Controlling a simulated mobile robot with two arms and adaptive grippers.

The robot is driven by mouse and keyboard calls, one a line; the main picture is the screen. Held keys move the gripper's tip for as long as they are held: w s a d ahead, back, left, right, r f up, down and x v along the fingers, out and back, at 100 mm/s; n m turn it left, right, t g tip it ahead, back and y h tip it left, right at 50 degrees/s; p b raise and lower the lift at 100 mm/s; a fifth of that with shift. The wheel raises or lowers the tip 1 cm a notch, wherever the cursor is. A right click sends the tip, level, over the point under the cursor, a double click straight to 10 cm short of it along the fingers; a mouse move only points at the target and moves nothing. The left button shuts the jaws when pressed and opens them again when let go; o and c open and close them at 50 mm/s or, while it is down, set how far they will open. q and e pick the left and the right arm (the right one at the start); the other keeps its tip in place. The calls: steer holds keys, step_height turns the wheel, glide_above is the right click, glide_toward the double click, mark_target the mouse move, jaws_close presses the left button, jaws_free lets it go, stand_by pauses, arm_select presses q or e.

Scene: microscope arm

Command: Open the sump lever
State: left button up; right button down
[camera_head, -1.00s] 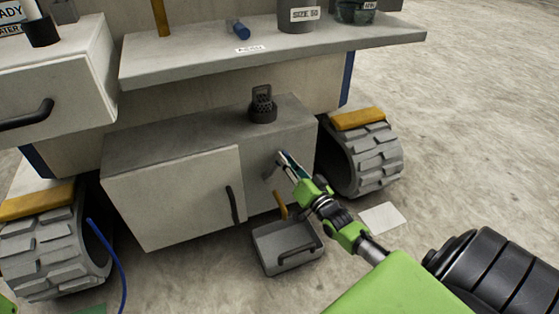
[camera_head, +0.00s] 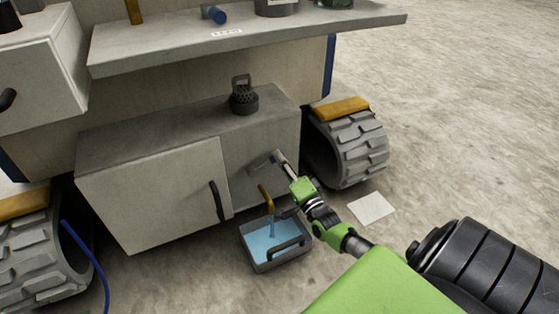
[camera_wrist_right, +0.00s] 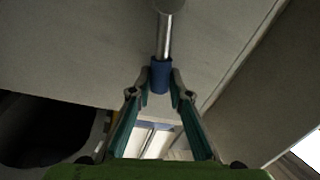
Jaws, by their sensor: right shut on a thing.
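The sump lever shows in the right wrist view as a metal rod (camera_wrist_right: 164,38) with a blue grip (camera_wrist_right: 160,74). My right gripper (camera_wrist_right: 161,84) is shut on the blue grip, with a finger on each side. In the head view my right gripper (camera_head: 279,159) is at the cabinet front, right of the door, and mostly hides the lever. A yellow spout (camera_head: 265,196) below it lets out a blue stream of liquid (camera_head: 272,226). The stream falls into a grey tray (camera_head: 290,264) holding blue liquid (camera_head: 262,245). My left gripper is out of view.
The cabinet door (camera_head: 155,195) with its dark handle (camera_head: 215,201) is left of the lever. A black mesh strainer (camera_head: 243,97) stands on the cabinet top. A tracked wheel (camera_head: 349,150) is close on the right. A white sheet (camera_head: 371,208) lies on open floor.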

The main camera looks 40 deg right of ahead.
stand_by(0.4)
steer(key=c, duration=1.9)
jaws_free()
steer(key=shift+d+f, duration=0.1)
steer(key=v, duration=1.2)
